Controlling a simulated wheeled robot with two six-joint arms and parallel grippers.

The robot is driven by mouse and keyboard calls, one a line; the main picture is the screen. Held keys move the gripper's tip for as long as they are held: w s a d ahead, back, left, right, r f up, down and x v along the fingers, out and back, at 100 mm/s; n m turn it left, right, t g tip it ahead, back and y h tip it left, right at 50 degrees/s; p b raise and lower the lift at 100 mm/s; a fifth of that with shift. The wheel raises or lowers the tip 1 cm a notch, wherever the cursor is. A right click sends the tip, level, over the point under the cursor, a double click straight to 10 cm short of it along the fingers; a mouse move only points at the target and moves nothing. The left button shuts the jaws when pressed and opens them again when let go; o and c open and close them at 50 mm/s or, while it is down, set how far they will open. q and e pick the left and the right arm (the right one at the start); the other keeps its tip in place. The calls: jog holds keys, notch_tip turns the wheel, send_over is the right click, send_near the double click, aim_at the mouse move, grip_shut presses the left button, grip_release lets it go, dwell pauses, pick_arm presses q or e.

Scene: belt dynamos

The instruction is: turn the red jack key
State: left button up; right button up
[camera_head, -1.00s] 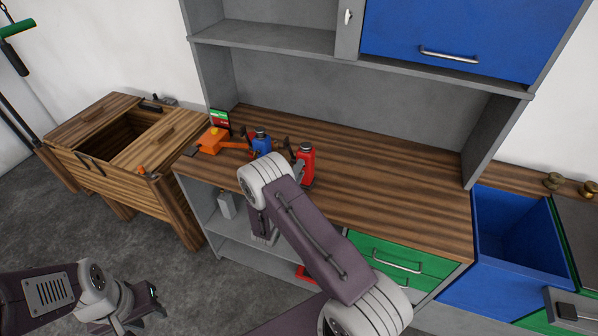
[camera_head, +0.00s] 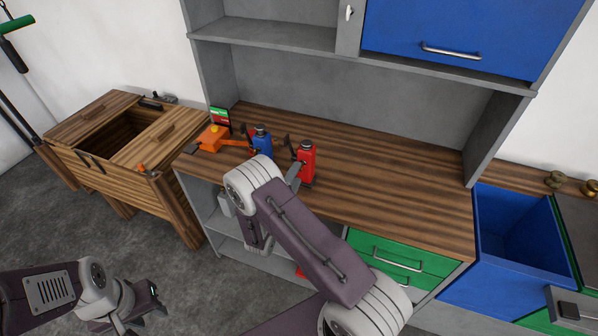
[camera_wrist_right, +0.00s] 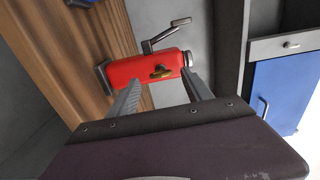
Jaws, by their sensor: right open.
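The red jack (camera_head: 306,163) stands upright on the wooden bench top, right of a blue jack (camera_head: 263,143). In the right wrist view the red jack (camera_wrist_right: 130,71) lies across the picture, with a brass key (camera_wrist_right: 161,73) on its side facing me and a grey crank arm on it. My right gripper (camera_wrist_right: 162,78) is open, its fingers pointing toward the jack, one on each side of the key in the picture. I cannot tell whether they touch anything. My left gripper (camera_head: 152,298) hangs over the floor at lower left, far from the jack; its jaw opening is unclear.
An orange tool (camera_head: 212,138) and a small green and red sign (camera_head: 221,117) are at the bench's left end. A wooden chest (camera_head: 150,165) stands left of the bench. Green drawers (camera_head: 402,254) and a blue bin (camera_head: 515,240) are to the right. The bench's right half is clear.

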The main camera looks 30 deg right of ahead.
jog(key=v, duration=0.5)
jog(key=shift+s+a+b, duration=0.15)
jog(key=shift+a+b, duration=0.05)
jog(key=shift+b, duration=0.1)
